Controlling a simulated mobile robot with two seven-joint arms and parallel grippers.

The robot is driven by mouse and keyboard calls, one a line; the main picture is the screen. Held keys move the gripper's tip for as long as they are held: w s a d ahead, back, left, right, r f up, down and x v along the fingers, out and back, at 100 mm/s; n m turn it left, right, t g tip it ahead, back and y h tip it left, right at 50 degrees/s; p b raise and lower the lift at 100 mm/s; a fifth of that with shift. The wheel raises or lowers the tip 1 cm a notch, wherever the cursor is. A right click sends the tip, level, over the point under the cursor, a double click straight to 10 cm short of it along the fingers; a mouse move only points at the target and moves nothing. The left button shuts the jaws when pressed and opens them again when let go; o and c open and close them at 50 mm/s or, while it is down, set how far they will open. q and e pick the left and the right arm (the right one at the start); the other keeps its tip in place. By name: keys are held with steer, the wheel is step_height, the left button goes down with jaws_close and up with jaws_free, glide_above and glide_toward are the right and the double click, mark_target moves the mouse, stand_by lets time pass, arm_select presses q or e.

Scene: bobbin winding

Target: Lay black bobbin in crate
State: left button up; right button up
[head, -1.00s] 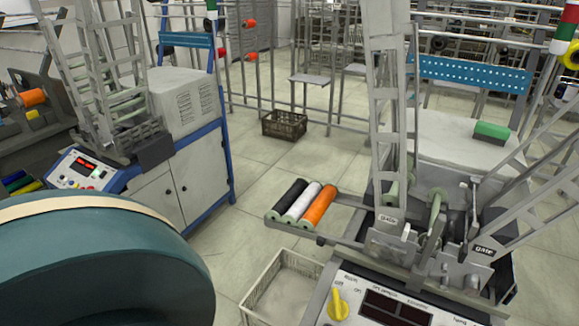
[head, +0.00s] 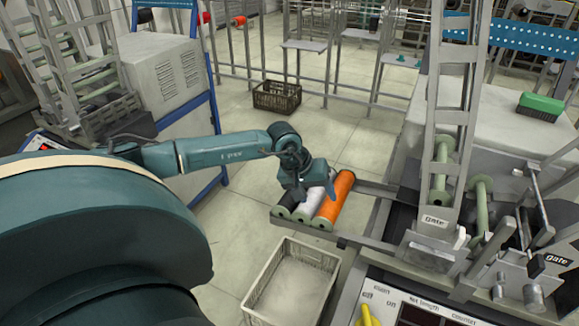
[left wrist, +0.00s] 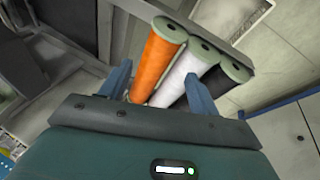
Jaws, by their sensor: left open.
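The black bobbin (head: 286,210) lies on the left of a small rack beside a white bobbin (head: 307,205) and an orange bobbin (head: 337,195). My left gripper (head: 312,192) is over the rack and partly covers the black and white bobbins. In the left wrist view its open fingers (left wrist: 158,88) show, with the orange bobbin (left wrist: 158,58) and white bobbin (left wrist: 180,80) between or beyond them and the black bobbin (left wrist: 213,82) at the right finger. The cream crate (head: 262,278) stands below the rack, empty as far as I see. My right gripper is not in view.
The winding machine with its metal guides (head: 440,150) stands right of the rack. A dark crate (head: 277,97) sits on the floor behind. A cabinet (head: 165,75) is at the left. The floor between them is clear.

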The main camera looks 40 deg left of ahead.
arm_select(q)
steer(key=a+r+m+y, duration=0.2)
steer(key=a+r+y, duration=0.15)
steer(key=a, duration=0.65)
steer(key=b+x, duration=0.4)
steer(key=x, duration=0.1)
steer(key=shift+w+d+f, duration=0.1)
steer(key=shift+w+d, duration=0.15)
steer(key=shift+w+f, duration=0.1)
steer(key=shift+f, duration=0.2)
steer(key=shift+w+a+f+b, duration=0.1)
steer(key=shift+w+f+b, duration=0.05)
steer(key=shift+f+b, duration=0.2)
steer(key=shift+w+f+b, duration=0.2)
steer(key=shift+f+b, duration=0.15)
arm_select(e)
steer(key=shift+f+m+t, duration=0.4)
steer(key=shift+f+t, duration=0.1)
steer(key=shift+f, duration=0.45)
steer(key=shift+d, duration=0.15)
